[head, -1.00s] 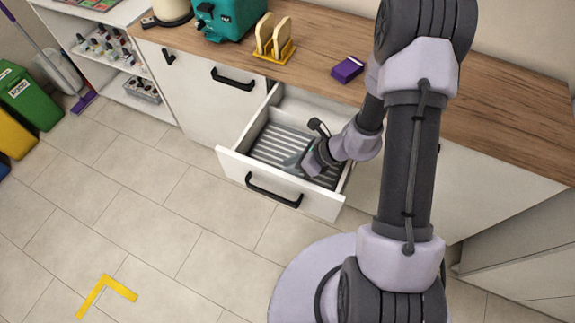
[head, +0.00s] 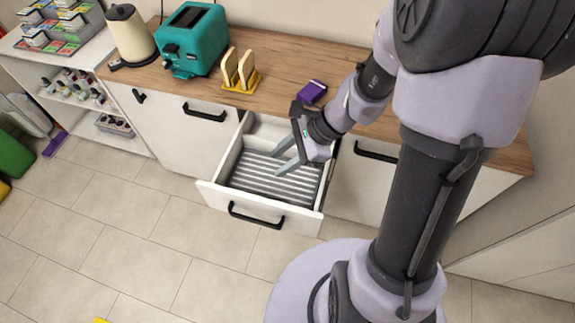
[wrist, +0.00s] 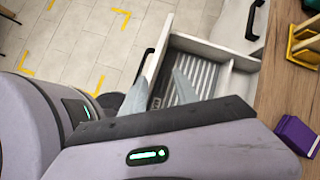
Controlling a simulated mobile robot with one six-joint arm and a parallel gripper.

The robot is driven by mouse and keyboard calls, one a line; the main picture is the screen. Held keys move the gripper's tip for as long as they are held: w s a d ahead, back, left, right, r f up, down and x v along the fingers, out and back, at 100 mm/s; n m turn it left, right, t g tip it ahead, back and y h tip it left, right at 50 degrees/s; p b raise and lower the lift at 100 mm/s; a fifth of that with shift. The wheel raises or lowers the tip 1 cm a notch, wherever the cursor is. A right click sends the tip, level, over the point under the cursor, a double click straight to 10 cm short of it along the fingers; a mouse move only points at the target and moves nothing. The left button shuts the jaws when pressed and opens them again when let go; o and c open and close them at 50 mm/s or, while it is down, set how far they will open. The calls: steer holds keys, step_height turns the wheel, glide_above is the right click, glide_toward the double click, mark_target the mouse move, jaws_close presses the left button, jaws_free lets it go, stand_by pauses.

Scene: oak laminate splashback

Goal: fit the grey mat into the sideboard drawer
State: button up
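The grey ribbed mat (head: 262,180) lies in the front compartment of the open sideboard drawer (head: 258,207) and looks flat. It covers most of the floor there; its edge on the right is hard to make out. The mat (wrist: 203,75) also shows in the wrist view, partly hidden by my fingers. My gripper (head: 276,164) is above the drawer with its two fingers apart and nothing between them. In the wrist view my gripper (wrist: 159,74) also looks open and empty.
On the worktop stand a teal toaster (head: 195,42), a yellow toast rack (head: 240,84) with slices, a cream kettle (head: 130,38) and a purple box (head: 312,93) close behind my gripper. A divider (head: 245,141) crosses the drawer. The floor in front is clear.

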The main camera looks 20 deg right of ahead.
steer(key=s+a+r+n+t+h, duration=0.1)
steer(key=s+r+n+h, duration=0.1)
steer(key=s+r+n, duration=0.4)
steer(key=s+a+r+n+t+h, duration=0.1)
steer(key=s+r+n+t+h, duration=0.1)
steer(key=s+r+n, duration=0.4)
step_height(320, 180, up, 5)
steer(key=n, duration=0.2)
steer(key=shift+a+n+t+h+b, duration=0.3)
steer(key=shift+h+b, duration=0.05)
steer(key=shift+h, duration=0.05)
steer(key=shift+f, duration=0.1)
